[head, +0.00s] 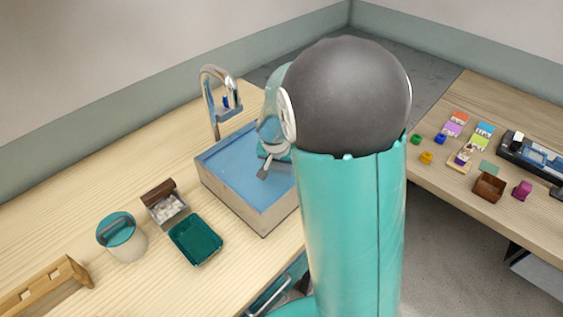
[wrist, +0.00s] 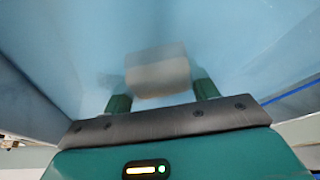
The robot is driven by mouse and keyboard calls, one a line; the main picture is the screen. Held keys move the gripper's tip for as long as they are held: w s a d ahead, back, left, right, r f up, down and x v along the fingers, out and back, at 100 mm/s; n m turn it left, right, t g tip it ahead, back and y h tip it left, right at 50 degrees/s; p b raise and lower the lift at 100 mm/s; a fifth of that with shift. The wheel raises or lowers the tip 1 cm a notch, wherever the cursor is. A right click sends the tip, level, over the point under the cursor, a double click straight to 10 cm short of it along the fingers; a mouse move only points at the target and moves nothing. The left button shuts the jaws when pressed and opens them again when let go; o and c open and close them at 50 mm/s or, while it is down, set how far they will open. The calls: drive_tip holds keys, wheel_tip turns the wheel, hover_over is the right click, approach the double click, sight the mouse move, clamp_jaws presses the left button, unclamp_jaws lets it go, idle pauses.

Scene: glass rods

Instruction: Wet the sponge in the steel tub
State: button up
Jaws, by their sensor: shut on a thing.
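The steel tub (head: 220,188) stands on the wooden counter, with blue water or a blue interior showing inside. My gripper (head: 262,172) reaches down into the tub in the head view, partly hidden by my arm. In the wrist view my gripper (wrist: 163,98) has its two green fingers on either side of a pale, blocky sponge (wrist: 158,72) and is shut on it. The view around the sponge is hazy and bluish. The sponge is hidden in the head view. How deep it sits in the water cannot be told.
A chrome faucet (head: 212,100) rises behind the tub. Left of the tub are a small box with white pieces (head: 168,205), a dark green tray (head: 195,240), a lidded canister (head: 122,238) and a wooden rack (head: 45,287). Another table (head: 500,105) at right holds small coloured items.

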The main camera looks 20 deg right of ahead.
wheel_tip(320, 180, up, 11)
idle(0.9)
idle(0.4)
drive_tip(key=shift+r, duration=2.4)
